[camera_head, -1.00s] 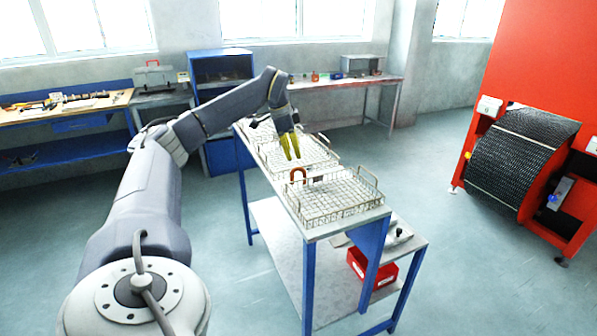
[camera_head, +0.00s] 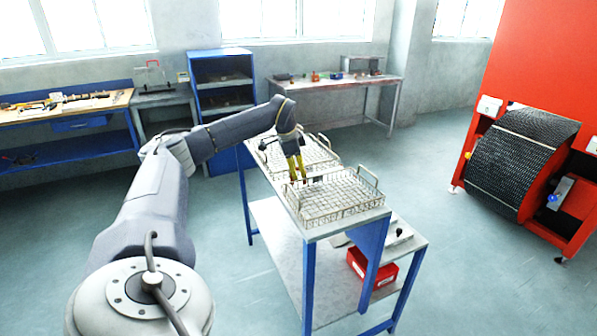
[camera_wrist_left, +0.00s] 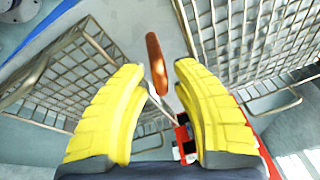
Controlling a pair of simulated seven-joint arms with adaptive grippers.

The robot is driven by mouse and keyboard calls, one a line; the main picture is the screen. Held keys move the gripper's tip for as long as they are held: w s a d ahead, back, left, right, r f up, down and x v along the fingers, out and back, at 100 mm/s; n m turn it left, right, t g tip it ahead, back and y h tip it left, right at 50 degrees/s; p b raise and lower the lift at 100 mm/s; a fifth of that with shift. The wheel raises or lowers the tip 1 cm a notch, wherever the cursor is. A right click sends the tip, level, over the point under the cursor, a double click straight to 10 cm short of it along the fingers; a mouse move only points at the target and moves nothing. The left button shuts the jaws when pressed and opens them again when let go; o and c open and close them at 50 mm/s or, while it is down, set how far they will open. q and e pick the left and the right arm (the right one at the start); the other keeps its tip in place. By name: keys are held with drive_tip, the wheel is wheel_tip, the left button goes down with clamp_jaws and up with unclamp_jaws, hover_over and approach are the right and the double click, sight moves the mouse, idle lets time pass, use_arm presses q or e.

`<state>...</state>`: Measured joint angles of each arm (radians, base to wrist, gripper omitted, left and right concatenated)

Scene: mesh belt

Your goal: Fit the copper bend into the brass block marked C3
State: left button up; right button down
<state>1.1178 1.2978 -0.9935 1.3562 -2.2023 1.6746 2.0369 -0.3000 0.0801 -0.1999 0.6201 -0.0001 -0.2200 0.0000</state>
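The copper bend (camera_wrist_left: 156,62) shows in the left wrist view as a narrow, upright copper piece seen edge-on, between the yellow fingertips of my left gripper (camera_wrist_left: 160,70). The fingers are spread, with clear space on both sides of it. In the head view my left gripper (camera_head: 297,168) points down at the left edge of the nearer wire basket and hides the bend. No brass block or C3 mark can be made out. My right gripper is in neither view.
The nearer wire basket (camera_head: 338,209) and another wire basket (camera_head: 311,152) stand on a narrow blue-legged table, close to the fingers. A red bin (camera_head: 377,275) sits on its lower shelf. A red machine (camera_head: 540,60) stands at the right. Floor between is clear.

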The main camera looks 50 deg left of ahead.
use_arm(q)
drive_tip(key=shift+o, duration=0.2)
clamp_jaws()
drive_tip(key=shift+r, duration=0.1)
wheel_tip(320, 180, up, 20)
idle(0.9)
